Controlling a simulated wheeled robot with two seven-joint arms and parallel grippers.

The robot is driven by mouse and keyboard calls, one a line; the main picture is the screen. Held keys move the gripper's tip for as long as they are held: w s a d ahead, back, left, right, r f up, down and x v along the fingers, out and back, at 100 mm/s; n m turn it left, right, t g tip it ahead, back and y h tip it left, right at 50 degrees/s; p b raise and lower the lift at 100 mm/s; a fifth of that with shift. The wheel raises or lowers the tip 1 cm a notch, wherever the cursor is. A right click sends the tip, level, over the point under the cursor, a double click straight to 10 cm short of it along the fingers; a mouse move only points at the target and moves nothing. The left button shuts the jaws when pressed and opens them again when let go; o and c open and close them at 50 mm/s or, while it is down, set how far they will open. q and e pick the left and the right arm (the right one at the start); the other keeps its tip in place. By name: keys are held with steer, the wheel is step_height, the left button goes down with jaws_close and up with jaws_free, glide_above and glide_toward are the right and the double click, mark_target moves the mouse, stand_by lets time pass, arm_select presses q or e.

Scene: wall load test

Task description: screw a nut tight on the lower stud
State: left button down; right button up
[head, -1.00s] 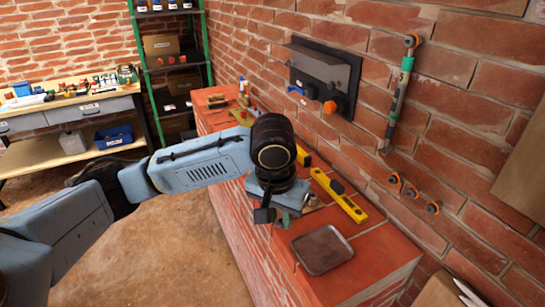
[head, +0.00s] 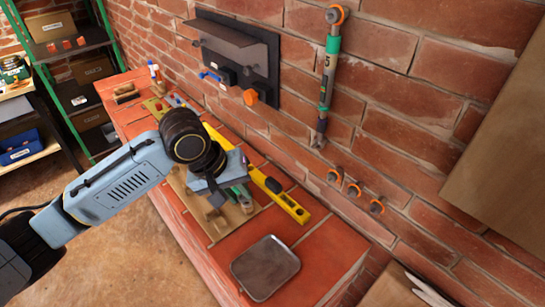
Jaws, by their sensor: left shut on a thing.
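A dark wall plate (head: 268,72) with a grey bracket (head: 225,42) is fixed to the brick wall at upper centre. Low on it are an orange knob-like piece (head: 250,97) and a blue piece (head: 210,76). I cannot make out which part is the lower stud, or a separate nut. My left gripper (head: 228,197) points down over the brick ledge, below and apart from the plate. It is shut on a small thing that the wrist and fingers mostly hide. My right gripper is not in view.
On the ledge are a yellow level (head: 278,193), a grey tray (head: 265,268) and a wooden block (head: 125,93). A long green-banded tool (head: 328,80) hangs on the wall, above several orange-ringed pieces (head: 354,189). Shelves (head: 75,70) stand at far left.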

arm_select(q)
steer(key=s+d+r+n+t+h+p, duration=0.1)
steer(key=d+r+n+t+h+p, duration=0.55)
steer(key=n+t, duration=0.4)
steer(key=w+d+m+t+b, duration=0.1)
steer(key=w+d+t+b, duration=0.1)
steer(key=w+d, duration=0.3)
steer(key=shift+d+r+m+b, duration=0.2)
steer(key=shift+d+m+b, duration=0.25)
steer(key=shift+b, duration=0.3)
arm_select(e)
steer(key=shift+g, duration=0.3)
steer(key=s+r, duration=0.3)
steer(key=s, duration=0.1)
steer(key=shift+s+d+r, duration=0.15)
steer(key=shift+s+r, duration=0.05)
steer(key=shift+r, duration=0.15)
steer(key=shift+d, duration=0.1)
